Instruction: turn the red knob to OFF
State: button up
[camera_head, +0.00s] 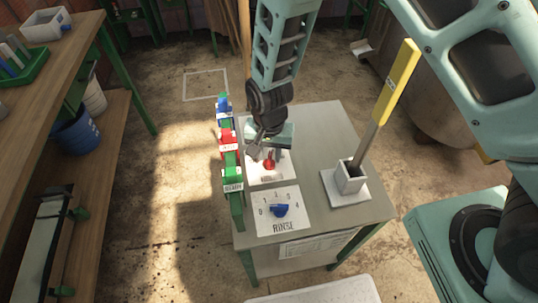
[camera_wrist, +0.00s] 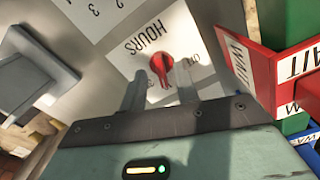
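The red knob (camera_head: 269,163) sits on a white dial plate on the grey cabinet top. In the wrist view the knob (camera_wrist: 160,64) shows near the middle, its narrow end pointing down the picture toward my gripper's base. The plate (camera_wrist: 125,60) reads HOURS, and a short label, partly hidden, stands right of the knob. My gripper (camera_wrist: 160,70) is open, one finger on each side of the knob, with visible gaps; I cannot tell whether either finger touches it. In the head view my gripper (camera_head: 262,148) covers part of the plate.
A blue RINSE knob (camera_head: 279,210) is on a nearer plate. Blue, red and green label blocks (camera_head: 229,145) line the cabinet's left edge. A white holder (camera_head: 350,178) with a yellow-handled tool (camera_head: 396,83) stands at right. A wooden bench (camera_head: 45,50) is at far left.

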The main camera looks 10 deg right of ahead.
jog(key=shift+f, duration=0.9)
jog(key=shift+c, duration=0.3)
grip_shut()
